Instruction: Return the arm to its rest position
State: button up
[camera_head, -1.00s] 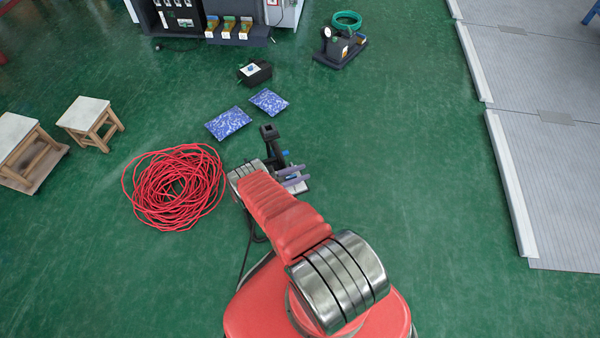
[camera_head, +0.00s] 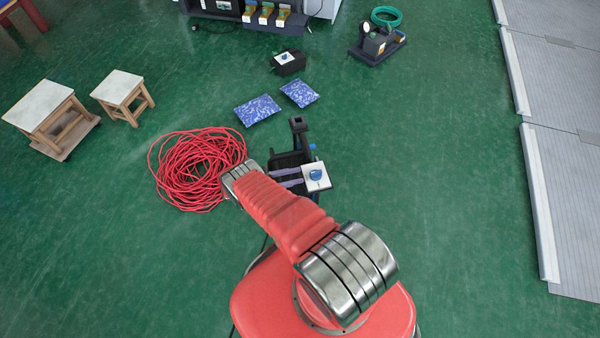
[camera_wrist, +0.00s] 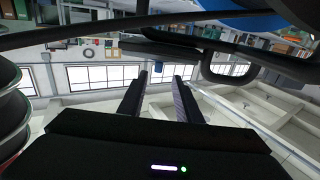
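My red and silver arm (camera_head: 285,215) reaches forward and up-left from my red base in the head view. My gripper (camera_head: 279,178) is at its far end, with two pale purple fingers set apart. In the wrist view my gripper (camera_wrist: 160,77) also shows its two fingers apart, with nothing held between them. A damper box with a white top and blue knob (camera_head: 316,177) shows just right of the fingers in the head view. I cannot tell the height gap or contact between them. Its lower part is mostly hidden.
A red cable coil (camera_head: 198,168) lies left of the gripper. Two blue patterned pads (camera_head: 257,110) and another black box (camera_head: 287,62) lie ahead. Two wooden stools (camera_head: 122,94) stand left. A dark device (camera_head: 377,46) stands farther ahead. Green floor is clear to the right.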

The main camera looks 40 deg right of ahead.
jog(key=shift+w+a, duration=0.15)
jog(key=shift+a, duration=0.15)
dwell(0.4)
